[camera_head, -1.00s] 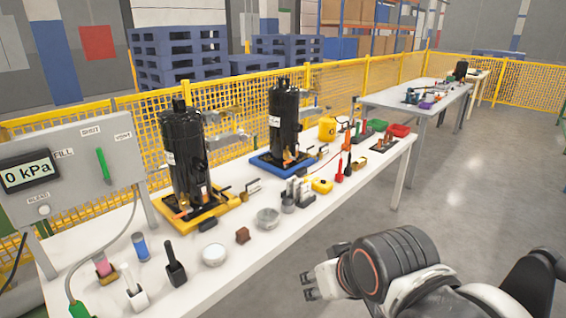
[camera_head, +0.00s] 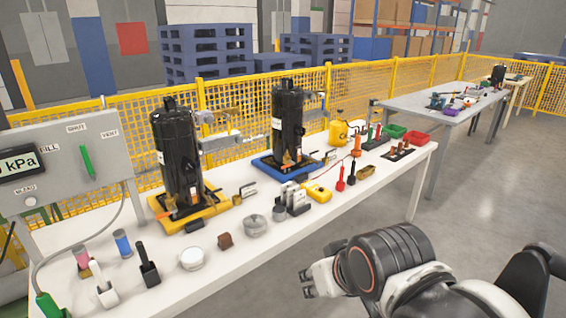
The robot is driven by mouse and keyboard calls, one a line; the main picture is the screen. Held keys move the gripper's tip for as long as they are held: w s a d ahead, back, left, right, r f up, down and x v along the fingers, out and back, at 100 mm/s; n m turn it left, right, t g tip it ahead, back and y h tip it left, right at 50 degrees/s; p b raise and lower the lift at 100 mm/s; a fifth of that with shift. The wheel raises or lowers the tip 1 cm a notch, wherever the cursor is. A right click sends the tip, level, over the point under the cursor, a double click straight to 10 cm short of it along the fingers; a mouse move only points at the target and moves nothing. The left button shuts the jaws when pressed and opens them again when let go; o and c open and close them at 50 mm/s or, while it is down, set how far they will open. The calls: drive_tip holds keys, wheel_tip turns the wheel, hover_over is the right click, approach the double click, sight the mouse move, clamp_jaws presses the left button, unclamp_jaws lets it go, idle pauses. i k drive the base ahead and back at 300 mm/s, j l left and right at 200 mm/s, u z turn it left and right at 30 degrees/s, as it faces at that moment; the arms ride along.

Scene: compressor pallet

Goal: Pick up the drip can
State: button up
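Nothing is labelled as the drip can. A small grey metal can (camera_head: 279,213) stands on the white table, beside a shallow grey bowl (camera_head: 256,225) and in front of the blue-based compressor; it may be the drip can, but I cannot be sure. My gripper (camera_head: 306,284) is in the lower middle of the picture, in front of the table's near edge and apart from everything on it. Its two fingertips look spread, with nothing between them.
Two black compressors, one on a yellow tray (camera_head: 215,207) and one on a blue tray (camera_head: 262,165), stand behind. A white round dish (camera_head: 192,258), brown block (camera_head: 225,241) and yellow meter (camera_head: 318,192) are near the can. Floor (camera_head: 480,205) at right is clear.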

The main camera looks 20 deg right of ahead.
sight(278, 211)
drive_tip(key=l+u, duration=0.2)
drive_tip(key=l, duration=0.45)
drive_tip(key=l+u, duration=0.15)
drive_tip(key=l, duration=0.45)
drive_tip(key=l+u, duration=0.2)
drive_tip(key=l, duration=0.45)
drive_tip(key=k+l+u, duration=0.2)
drive_tip(key=l, duration=0.4)
drive_tip(key=i+l+u, duration=0.2)
drive_tip(key=l+u, duration=0.3)
drive_tip(key=l, duration=0.45)
drive_tip(key=l+u, duration=0.5)
drive_tip(key=l, duration=0.4)
drive_tip(key=i+j+z, duration=0.15)
drive_tip(key=z, duration=0.35)
drive_tip(key=i+j+z, duration=0.15)
drive_tip(key=z, duration=0.35)
drive_tip(key=i+j+z, duration=0.15)
drive_tip(key=j, duration=0.35)
drive_tip(key=i+j+z, duration=0.1)
drive_tip(key=j, duration=0.4)
drive_tip(key=i+j+z, duration=0.15)
drive_tip(key=j, duration=0.35)
drive_tip(key=i+j+z, duration=0.1)
drive_tip(key=j, duration=0.45)
drive_tip(key=i+j+z, duration=0.15)
drive_tip(key=j, duration=1.05)
drive_tip(key=k, duration=0.05)
